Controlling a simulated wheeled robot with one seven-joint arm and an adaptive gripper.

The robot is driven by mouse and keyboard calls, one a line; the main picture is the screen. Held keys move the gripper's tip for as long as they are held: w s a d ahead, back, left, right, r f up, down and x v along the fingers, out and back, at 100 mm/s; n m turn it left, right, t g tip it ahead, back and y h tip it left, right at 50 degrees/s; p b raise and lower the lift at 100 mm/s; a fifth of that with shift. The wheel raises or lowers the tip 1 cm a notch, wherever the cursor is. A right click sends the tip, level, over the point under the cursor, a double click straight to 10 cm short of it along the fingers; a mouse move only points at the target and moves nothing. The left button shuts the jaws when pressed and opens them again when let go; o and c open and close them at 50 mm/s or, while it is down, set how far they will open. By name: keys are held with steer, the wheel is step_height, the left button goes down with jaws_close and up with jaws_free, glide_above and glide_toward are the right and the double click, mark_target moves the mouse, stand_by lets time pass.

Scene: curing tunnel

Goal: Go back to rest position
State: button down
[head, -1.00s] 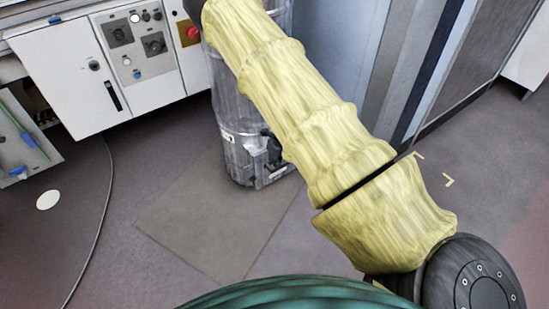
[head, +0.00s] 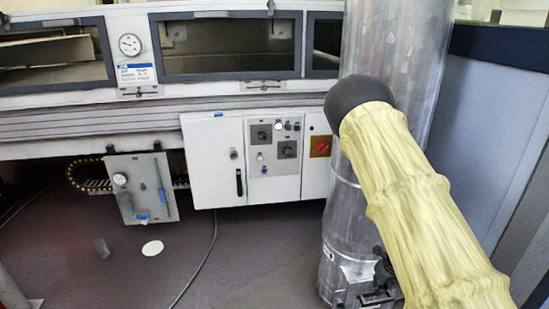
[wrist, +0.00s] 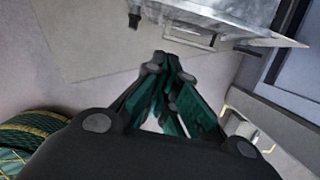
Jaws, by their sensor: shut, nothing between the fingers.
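My gripper (wrist: 168,62) shows in the wrist view, with dark linkages and green inner parts. Its fingertips are together and nothing is between them. It points over the floor, below a grey metal part near the top of that view. In the head view my arm, in a yellow sleeve with a dark joint at its upper end, crosses the right side. The gripper itself is out of the head view.
A tall metal duct (head: 345,225) stands beside my arm. Behind are a white control cabinet (head: 216,170) with a red switch (head: 322,147) and the windowed tunnel (head: 225,48). A grey panel (head: 140,188) hangs at left. A white disc (head: 152,248) and a cable lie on open floor.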

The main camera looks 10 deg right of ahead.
steer(key=s+a+f+m+y, duration=0.1)
steer(key=s+a+f+m, duration=1)
steer(key=s+m, duration=0.5)
steer(key=s+a+m+g, duration=0.1)
steer(key=s+a+m, duration=0.2)
steer(key=s+m, duration=0.35)
steer(key=s+a+f+m+g+h, duration=0.1)
steer(key=s+a+m, duration=0.2)
steer(key=s+m, duration=0.35)
steer(key=s+a+m+g, duration=0.1)
steer(key=s+a+m, duration=0.2)
steer(key=s+m, duration=0.35)
step_height(320, 180, up, 26)
steer(key=p, duration=2.6)
steer(key=shift+r+m, duration=0.25)
steer(key=shift+m, duration=0.1)
